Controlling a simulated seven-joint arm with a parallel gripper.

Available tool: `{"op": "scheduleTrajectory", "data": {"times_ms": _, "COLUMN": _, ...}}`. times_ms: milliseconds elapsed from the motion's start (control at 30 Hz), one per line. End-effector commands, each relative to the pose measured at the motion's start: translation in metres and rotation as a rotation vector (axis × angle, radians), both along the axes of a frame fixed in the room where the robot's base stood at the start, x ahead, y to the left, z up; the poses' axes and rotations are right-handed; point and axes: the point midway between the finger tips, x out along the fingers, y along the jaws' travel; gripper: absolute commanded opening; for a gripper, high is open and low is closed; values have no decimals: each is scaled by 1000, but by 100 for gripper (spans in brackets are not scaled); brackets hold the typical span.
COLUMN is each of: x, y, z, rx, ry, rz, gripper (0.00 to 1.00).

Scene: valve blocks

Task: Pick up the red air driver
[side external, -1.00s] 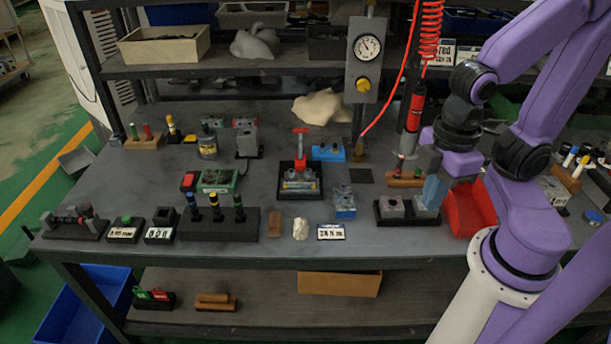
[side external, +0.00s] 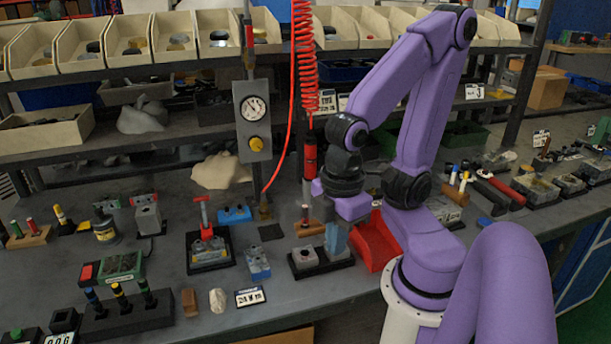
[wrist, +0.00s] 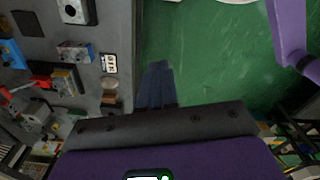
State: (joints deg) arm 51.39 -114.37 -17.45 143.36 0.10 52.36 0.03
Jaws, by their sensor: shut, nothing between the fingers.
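The red air driver (side external: 310,156) hangs upright from a red coiled hose (side external: 304,60) in the side external view. It has a red body, and its dark lower end is above the bench. My gripper (side external: 338,254) is shut and empty, with blue-grey fingers pointing down. In the picture it is just right of and below the driver, apart from it, over or near a black tray of grey blocks (side external: 305,257). The wrist view shows the shut fingers (wrist: 157,72) against the green floor beyond the bench edge. I cannot make out the driver there.
A red bin (side external: 374,243) stands right of my gripper. A gauge box (side external: 253,118) on a post stands left of the driver. A black tray with a red-handled clamp (side external: 203,225) and a blue block (side external: 234,215) sit farther left. Loaded shelves run behind.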

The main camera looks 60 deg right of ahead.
Motion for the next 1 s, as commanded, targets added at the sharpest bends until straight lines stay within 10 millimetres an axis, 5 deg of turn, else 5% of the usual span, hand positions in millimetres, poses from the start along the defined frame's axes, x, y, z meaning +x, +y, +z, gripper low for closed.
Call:
{"op": "scheduleTrajectory", "data": {"times_ms": 467, "x": 0, "y": 0, "z": 0, "rx": 0, "ry": 0, "rz": 0, "gripper": 0}}
{"op": "scheduleTrajectory", "data": {"times_ms": 700, "x": 0, "y": 0, "z": 0, "rx": 0, "ry": 0, "rz": 0, "gripper": 68}}
{"op": "scheduleTrajectory", "data": {"times_ms": 1000, "x": 2, "y": -1, "z": -1, "rx": -10, "ry": 0, "rz": -1, "gripper": 68}}
